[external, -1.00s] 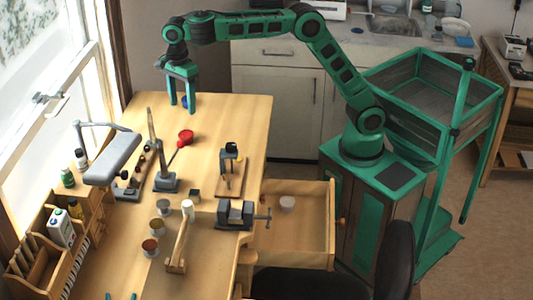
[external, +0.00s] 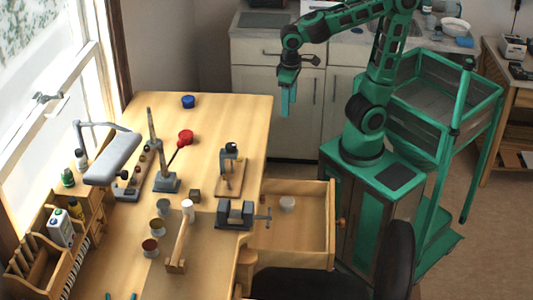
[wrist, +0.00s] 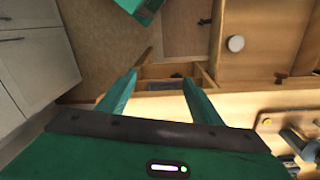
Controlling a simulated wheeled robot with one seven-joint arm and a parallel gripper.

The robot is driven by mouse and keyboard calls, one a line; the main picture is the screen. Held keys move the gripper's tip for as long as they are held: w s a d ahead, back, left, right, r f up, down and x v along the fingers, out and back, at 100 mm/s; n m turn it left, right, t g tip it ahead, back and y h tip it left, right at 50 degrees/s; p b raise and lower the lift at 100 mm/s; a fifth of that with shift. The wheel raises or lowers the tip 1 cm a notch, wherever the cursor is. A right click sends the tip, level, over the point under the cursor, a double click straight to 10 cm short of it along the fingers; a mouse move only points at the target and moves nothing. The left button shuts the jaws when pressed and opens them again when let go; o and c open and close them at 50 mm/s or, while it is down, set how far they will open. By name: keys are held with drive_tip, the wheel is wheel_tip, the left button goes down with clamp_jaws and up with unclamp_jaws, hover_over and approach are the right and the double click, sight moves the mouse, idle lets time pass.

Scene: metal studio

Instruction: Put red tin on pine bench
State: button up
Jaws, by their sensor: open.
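The pine bench (external: 215,120) fills the left and middle of the external view; its edge (wrist: 245,105) shows in the wrist view. A small round tin with a dark red top (external: 150,246), likely the red tin, stands near the front of the bench; I cannot be sure of its colour. My gripper (external: 288,100) is open and empty, in the air to the right of the bench's far end, pointing down. In the wrist view my fingers (wrist: 160,95) are spread with nothing between them.
Other small tins (external: 157,224), a vise (external: 236,213) and a grey lamp (external: 113,157) crowd the front and left. An open drawer (external: 305,240) holds a white tin (external: 287,202). The bench's far right is clear.

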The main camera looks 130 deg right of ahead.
drive_tip(key=s+a+f+n, duration=0.4)
drive_tip(key=s+f+n, duration=0.1)
drive_tip(key=s, duration=0.3)
drive_tip(key=shift+a+f+y, duration=0.2)
drive_tip(key=shift+f+y, duration=0.2)
drive_tip(key=shift+f, duration=0.05)
drive_tip(key=shift+w+f, duration=0.25)
drive_tip(key=shift+w, duration=0.4)
drive_tip(key=shift+c, duration=0.3)
